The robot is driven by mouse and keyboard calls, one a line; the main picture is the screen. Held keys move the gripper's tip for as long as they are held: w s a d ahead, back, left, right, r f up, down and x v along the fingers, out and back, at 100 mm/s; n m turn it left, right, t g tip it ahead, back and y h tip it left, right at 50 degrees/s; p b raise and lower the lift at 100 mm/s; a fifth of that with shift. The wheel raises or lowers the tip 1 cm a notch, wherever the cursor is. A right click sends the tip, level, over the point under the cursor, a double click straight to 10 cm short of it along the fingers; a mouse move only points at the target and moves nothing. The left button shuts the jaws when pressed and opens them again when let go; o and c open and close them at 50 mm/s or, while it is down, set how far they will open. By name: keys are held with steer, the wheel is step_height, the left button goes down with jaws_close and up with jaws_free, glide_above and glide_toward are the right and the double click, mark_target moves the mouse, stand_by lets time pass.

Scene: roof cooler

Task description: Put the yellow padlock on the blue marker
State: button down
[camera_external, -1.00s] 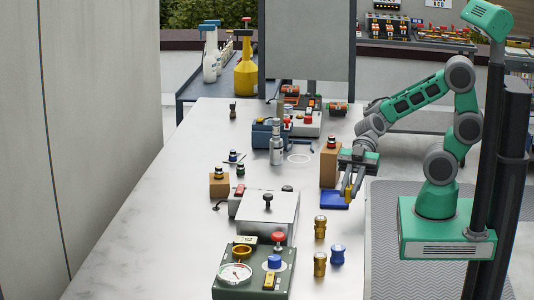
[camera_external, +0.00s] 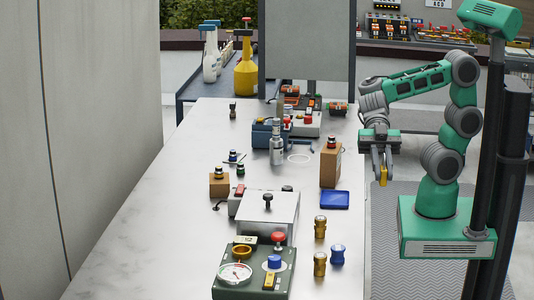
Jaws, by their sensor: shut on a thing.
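The yellow padlock (camera_external: 383,176) is held in my gripper (camera_external: 381,172), whose fingers are shut on it. It hangs in the air, just right of the table's right edge in the picture. The blue marker (camera_external: 335,199) is a flat blue square lying on the table near that edge. Its top shows bare, and the padlock is apart from it, up and to the right in the picture. The fingers hide part of the padlock, and its exact height is hard to tell.
A brown box with a red-topped knob (camera_external: 330,165) stands just behind the blue marker. Brass pieces (camera_external: 320,227) and a blue knob (camera_external: 337,254) stand in front of it. A silver box (camera_external: 268,212) is to its left. The table's left side (camera_external: 150,225) is clear.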

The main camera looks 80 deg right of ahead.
steer(key=w+r+t, duration=0.1)
steer(key=m, duration=0.1)
glide_above(338, 248)
steer(key=f, duration=0.6)
steer(key=f+p, duration=0.1)
steer(key=f, duration=0.2)
steer(key=shift+s+d+f, duration=0.2)
steer(key=shift+d, duration=0.05)
steer(key=shift+w+a+f, duration=0.1)
steer(key=shift+a+f, duration=0.05)
steer(key=shift+f, duration=0.15)
steer(key=shift+w+f, duration=0.1)
steer(key=shift+f, duration=1.65)
steer(key=c, duration=1.8)
jaws_free()
steer(key=shift+f, duration=0.1)
steer(key=o, duration=0.5)
steer(key=shift+c, duration=0.2)
